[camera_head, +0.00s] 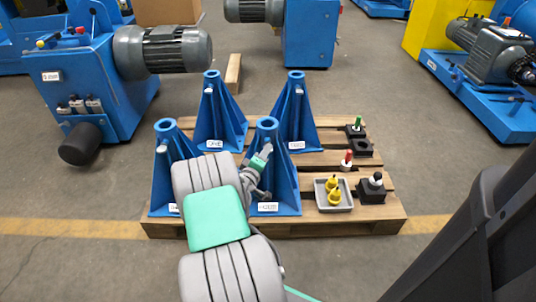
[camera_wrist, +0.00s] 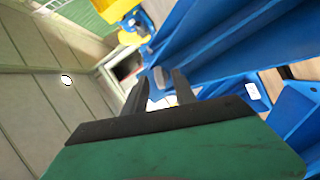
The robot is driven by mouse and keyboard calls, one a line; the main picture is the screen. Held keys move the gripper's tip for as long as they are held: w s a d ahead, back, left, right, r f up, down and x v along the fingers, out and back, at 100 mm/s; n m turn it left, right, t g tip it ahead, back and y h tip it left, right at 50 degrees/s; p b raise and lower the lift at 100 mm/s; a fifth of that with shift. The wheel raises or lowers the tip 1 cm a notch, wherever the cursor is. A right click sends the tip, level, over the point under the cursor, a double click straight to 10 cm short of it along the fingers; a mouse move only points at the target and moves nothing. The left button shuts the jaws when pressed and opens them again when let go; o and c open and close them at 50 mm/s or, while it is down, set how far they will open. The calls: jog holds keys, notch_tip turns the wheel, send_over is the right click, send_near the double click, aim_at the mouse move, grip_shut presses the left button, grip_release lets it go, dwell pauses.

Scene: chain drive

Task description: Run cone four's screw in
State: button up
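Four blue cones stand on a pallet: rear left (camera_head: 217,128), rear right (camera_head: 297,125), front left (camera_head: 163,190) and front right (camera_head: 284,185). Their labels are too small to read, so I cannot tell which is cone four. Pale screws show near the tops of the rear left (camera_head: 211,91), rear right (camera_head: 298,91) and front left (camera_head: 162,149) cones. My gripper (camera_head: 268,149) is at the upper part of the front right cone. In the wrist view my gripper (camera_wrist: 161,76) has its fingers apart, with a small grey end, perhaps the screw, between the tips; contact is not visible.
The wooden pallet (camera_head: 372,212) also carries a grey tray (camera_head: 344,207) with yellow parts, a dark block (camera_head: 370,192) with a knob, a red-topped part (camera_head: 347,161) and a green-topped part (camera_head: 357,125). Blue machines stand around.

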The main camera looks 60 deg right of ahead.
jog(key=d, duration=0.3)
jog(key=shift+w+d+f+b, duration=0.15)
jog(key=shift+w+f+b, duration=0.05)
jog(key=shift+f+b, duration=0.1)
jog(key=shift+r, duration=0.1)
jog(key=shift+c, duration=0.3)
grip_shut()
